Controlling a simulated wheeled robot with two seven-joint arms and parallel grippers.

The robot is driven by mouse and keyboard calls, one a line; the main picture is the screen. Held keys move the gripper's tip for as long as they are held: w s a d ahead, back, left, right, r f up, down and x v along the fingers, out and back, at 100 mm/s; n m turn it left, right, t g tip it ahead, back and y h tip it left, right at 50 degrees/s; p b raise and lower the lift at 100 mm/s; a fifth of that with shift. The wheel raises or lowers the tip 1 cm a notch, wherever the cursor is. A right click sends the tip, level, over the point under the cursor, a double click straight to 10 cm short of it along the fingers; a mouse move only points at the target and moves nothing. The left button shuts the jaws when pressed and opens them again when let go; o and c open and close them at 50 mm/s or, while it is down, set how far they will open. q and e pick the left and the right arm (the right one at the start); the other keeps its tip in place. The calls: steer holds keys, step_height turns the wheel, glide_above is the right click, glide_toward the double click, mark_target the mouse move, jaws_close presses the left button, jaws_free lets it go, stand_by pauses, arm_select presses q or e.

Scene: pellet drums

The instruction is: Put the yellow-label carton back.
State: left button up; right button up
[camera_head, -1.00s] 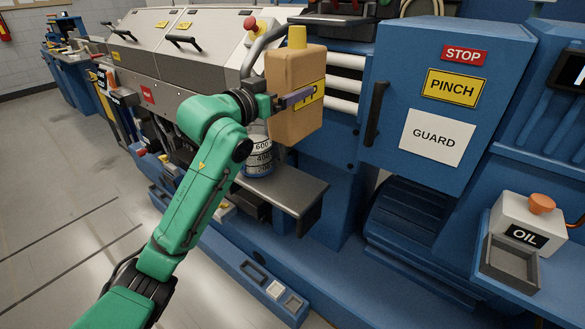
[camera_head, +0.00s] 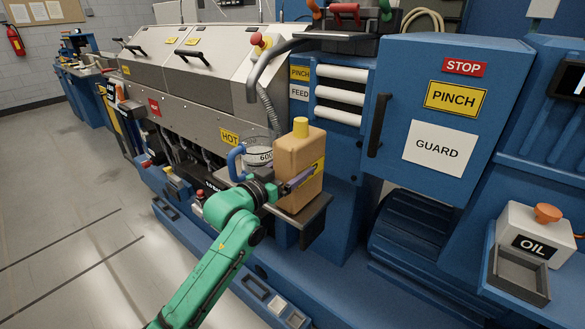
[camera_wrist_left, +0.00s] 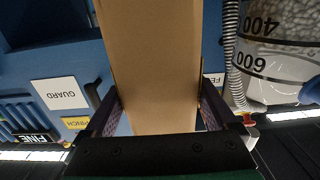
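The yellow-label carton (camera_head: 299,165) is a tan, upright block with a yellow cap. Part of its yellow label shows behind a finger of my left gripper (camera_head: 296,182). The gripper is closed around the carton's sides, low on its body. The carton's base is at the small dark shelf (camera_head: 314,220), on it or very close above; I cannot tell if it touches. In the left wrist view the carton (camera_wrist_left: 152,65) fills the space between the two purple fingers. My right gripper is not in view.
A clear measuring jug (camera_head: 260,157) with a blue handle and pale pellets stands close to the left of the carton. The blue guard door (camera_head: 440,110) is to the right. An oil box (camera_head: 532,232) with a tray is at the far right.

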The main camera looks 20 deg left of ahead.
arm_select(q)
steer(key=b+v, duration=0.1)
steer(key=v, duration=1.1)
steer(key=shift+r, duration=0.1)
